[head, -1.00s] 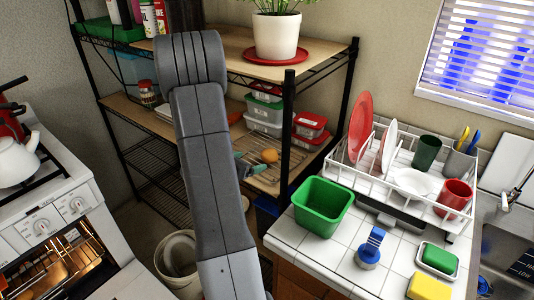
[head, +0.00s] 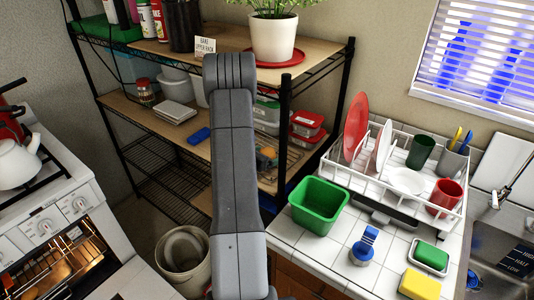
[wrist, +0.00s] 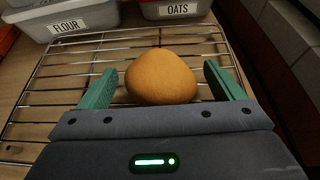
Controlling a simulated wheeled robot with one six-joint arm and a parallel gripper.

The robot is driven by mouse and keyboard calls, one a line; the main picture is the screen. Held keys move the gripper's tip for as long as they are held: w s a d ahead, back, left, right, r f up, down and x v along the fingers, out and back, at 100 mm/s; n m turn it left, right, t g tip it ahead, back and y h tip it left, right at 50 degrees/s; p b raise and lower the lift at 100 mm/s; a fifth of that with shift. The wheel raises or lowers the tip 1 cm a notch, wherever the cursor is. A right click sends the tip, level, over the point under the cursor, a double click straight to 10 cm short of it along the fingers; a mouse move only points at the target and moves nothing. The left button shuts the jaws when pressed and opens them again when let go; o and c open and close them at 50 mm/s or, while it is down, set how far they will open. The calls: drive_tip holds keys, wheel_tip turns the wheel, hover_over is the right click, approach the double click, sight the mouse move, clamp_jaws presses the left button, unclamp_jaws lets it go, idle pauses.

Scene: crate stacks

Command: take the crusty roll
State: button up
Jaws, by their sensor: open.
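The crusty roll (wrist: 162,76) is round and golden brown. It lies on a wire cooling rack (wrist: 62,72) in the wrist view. My gripper (wrist: 160,84) has its two green fingers spread, one on each side of the roll, with a gap showing on both sides. In the head view a small part of the roll (head: 269,152) shows on the middle shelf, beside my arm. My arm hides most of the rack and gripper there.
Tubs marked FLOUR (wrist: 64,22) and OATS (wrist: 176,9) stand behind the rack. A black shelf post (head: 284,125) rises close to the right of my arm. A green bin (head: 318,205) and dish rack (head: 402,185) stand on the tiled counter. A card (head: 205,46) reads BAKE UPPER RACK.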

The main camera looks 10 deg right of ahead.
drive_tip(key=c, duration=1)
drive_tip(key=shift+r, duration=0.1)
